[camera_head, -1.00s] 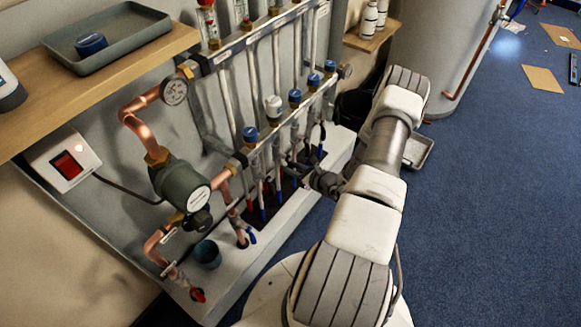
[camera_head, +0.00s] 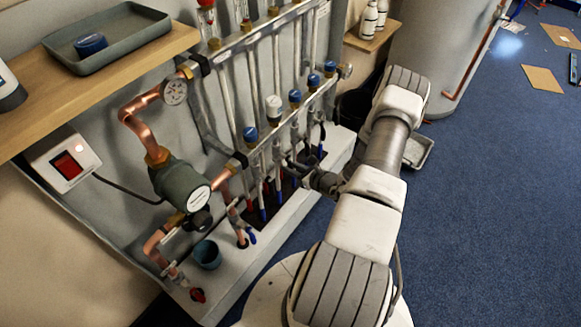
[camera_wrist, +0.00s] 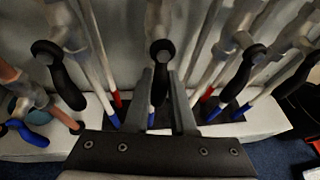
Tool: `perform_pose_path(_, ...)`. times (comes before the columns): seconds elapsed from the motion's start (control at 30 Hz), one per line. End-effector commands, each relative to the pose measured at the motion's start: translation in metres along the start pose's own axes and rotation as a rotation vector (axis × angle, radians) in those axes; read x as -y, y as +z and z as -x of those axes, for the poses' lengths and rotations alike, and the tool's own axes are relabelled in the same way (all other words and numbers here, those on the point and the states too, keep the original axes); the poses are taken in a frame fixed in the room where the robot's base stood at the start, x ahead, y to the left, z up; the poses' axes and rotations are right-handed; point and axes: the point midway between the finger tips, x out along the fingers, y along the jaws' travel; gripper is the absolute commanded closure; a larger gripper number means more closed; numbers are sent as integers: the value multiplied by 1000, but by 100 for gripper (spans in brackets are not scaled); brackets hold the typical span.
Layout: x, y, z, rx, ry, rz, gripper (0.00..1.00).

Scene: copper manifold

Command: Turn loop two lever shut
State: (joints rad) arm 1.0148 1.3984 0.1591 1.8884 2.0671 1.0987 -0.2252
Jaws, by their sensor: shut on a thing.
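In the wrist view, a black lever (camera_wrist: 161,75) hangs from its valve in the middle of the row, pointing down the picture. My gripper (camera_wrist: 165,76) has one finger on each side of this lever and is shut on it. Similar black levers hang to the left (camera_wrist: 62,78) and to the right (camera_wrist: 243,72), clear of the fingers. No loop number is readable there. In the head view, my gripper (camera_head: 292,163) reaches in at the lower rail of the manifold (camera_head: 262,143). The held lever is too small and partly hidden to make out there.
A pump (camera_head: 182,187) with copper pipes sits left of the loops. A teal cup (camera_head: 207,254) stands on the pale plinth (camera_head: 232,277) below. Several pipes with red and blue ends crowd around the levers. Blue carpet (camera_head: 480,200) on the right is mostly clear.

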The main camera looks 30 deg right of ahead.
Motion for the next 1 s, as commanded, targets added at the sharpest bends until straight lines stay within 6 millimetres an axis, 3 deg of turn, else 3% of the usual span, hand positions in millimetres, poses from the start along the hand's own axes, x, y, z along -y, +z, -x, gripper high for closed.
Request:
perform_pose_path(0.57, -1, 0, 1, -7, 16, -43, 100)
perform_pose_path(1.0, -13, 1, 4, -55, 140, -343, 100)
